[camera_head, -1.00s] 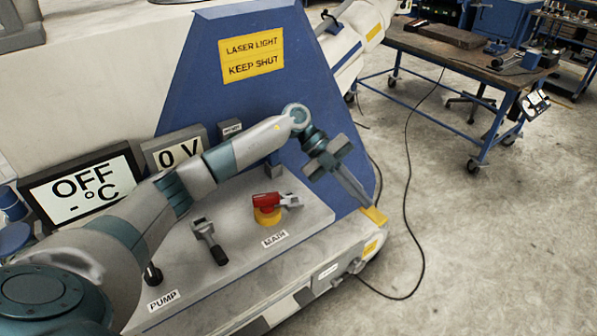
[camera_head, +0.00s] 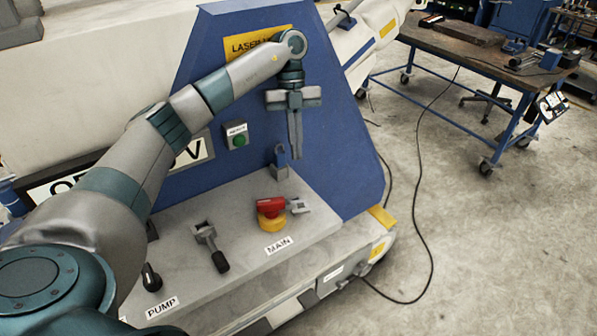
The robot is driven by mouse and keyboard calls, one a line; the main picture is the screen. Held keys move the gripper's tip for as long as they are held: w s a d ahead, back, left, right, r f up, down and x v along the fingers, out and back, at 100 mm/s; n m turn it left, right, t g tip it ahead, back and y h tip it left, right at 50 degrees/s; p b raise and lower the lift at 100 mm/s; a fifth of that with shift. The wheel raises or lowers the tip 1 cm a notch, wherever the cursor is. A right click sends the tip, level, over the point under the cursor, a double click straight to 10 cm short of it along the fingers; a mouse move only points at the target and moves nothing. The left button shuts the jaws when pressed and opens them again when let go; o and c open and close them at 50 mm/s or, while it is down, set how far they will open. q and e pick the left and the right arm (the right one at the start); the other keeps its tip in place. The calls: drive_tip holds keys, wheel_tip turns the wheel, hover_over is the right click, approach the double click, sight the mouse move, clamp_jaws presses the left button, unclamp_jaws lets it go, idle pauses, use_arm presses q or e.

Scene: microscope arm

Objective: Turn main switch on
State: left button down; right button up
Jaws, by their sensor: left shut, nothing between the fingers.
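The main switch (camera_head: 270,207) has a red handle on a yellow round base. It sits on the grey panel above the MAIN label (camera_head: 278,245), with its handle lying roughly sideways and a grey metal piece (camera_head: 298,205) at its right. My left gripper (camera_head: 296,157) points down, above and behind the switch, in front of the blue housing. Its fingers are together and empty, apart from the switch. My right gripper is not in view.
A grey lever (camera_head: 210,246) and a black PUMP knob (camera_head: 151,277) stand left of the switch. A small upright grey bracket (camera_head: 281,164) is behind it. A green button box (camera_head: 237,137) is on the blue housing (camera_head: 340,150). A workbench (camera_head: 480,55) stands far right.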

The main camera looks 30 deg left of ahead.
sight(283, 204)
use_arm(q)
drive_tip(key=p+x, duration=0.3)
drive_tip(key=x, duration=0.5)
drive_tip(key=shift+x, duration=1)
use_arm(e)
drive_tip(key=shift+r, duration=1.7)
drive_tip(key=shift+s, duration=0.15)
